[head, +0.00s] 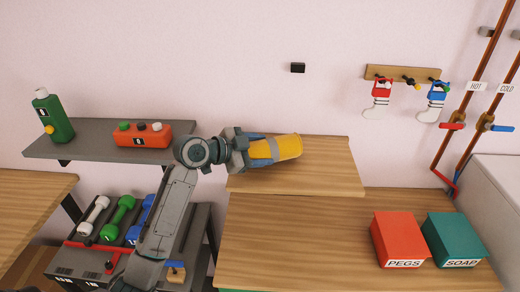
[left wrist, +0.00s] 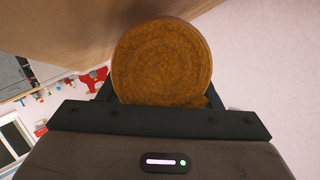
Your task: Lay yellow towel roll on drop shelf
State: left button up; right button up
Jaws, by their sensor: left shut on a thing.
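In the left wrist view, the round, brownish end face of the roll (left wrist: 162,60) shows between the fingers. The roll appears in front of or above the light wooden shelf board (head: 325,178), which seems to be the drop shelf. I cannot tell if the roll touches the board. My right gripper is not in view.
A grey shelf (head: 85,150) at left holds a green bottle (head: 54,118) and an orange box (head: 142,136). Below are several dumbbells (head: 118,217). A red PEGS box (head: 398,240) and teal SOAP box (head: 455,240) stand on the lower wooden counter (head: 300,245). The shelf board's right part is clear.

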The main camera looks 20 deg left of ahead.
pick_arm(q)
jog(key=shift+f+b, duration=0.4)
jog(key=shift+f, duration=0.1)
jog(key=o, duration=1.2)
jog(key=shift+o, duration=0.2)
jog(key=shift+s, duration=0.1)
